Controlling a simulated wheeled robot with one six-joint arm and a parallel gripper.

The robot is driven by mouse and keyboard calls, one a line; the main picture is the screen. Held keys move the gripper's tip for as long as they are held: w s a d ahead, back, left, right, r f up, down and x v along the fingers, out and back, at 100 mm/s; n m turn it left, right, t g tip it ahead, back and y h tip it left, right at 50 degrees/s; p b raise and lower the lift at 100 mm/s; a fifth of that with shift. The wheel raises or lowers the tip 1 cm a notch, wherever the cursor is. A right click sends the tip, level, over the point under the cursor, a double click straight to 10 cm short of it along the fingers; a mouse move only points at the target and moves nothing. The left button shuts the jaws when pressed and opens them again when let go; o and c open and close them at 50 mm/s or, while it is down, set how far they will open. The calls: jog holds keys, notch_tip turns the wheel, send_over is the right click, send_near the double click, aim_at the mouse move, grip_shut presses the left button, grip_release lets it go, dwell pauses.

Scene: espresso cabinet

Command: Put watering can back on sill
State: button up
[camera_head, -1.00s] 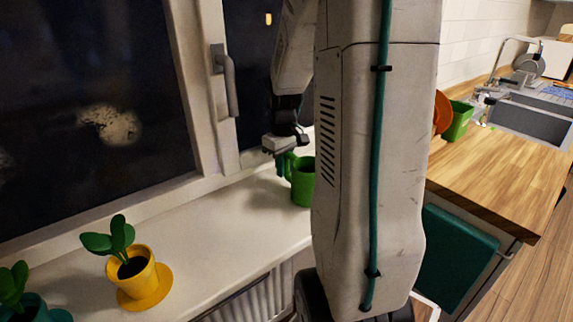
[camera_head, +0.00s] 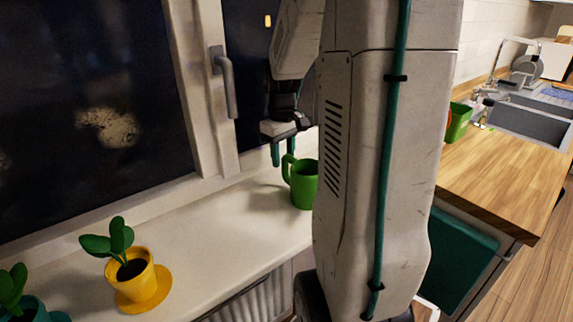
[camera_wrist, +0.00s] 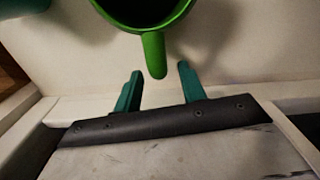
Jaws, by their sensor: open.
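The green watering can (camera_head: 303,184) stands upright on the white window sill (camera_head: 215,228), partly hidden behind my arm in the head view. Its handle faces left. In the wrist view the can (camera_wrist: 178,14) shows at the top, with its handle (camera_wrist: 154,54) pointing down toward my fingers. My gripper (camera_head: 283,154) is open, with its two teal fingers apart and empty. It is just left of the can and a little higher. In the wrist view the fingertips (camera_wrist: 160,72) lie on either side of the handle's line, not closed on it.
A yellow pot with a plant (camera_head: 136,277) stands on the sill at left, and a teal pot (camera_head: 35,312) is at the corner. The window handle (camera_head: 225,82) juts out behind. A wooden counter (camera_head: 500,180) with a sink lies at right. The sill between plant and can is clear.

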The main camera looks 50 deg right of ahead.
notch_tip(320, 180, up, 8)
jog(key=shift+f, duration=0.1)
dwell(0.7)
jog(key=shift+s+a+f+m, duration=0.15)
jog(key=shift+f+m, duration=0.05)
jog(key=shift+m, duration=0.2)
jog(key=s+a, duration=0.5)
jog(key=a, duration=0.4)
jog(key=s+a+n, duration=0.1)
jog(key=s+a, duration=0.4)
jog(key=a, duration=0.4)
jog(key=s+a+t, duration=0.1)
jog(key=s+a, duration=0.3)
jog(key=a, duration=0.5)
jog(key=shift+s+a, duration=0.25)
jog(key=shift+s, duration=0.15)
jog(key=shift+r, duration=0.1)
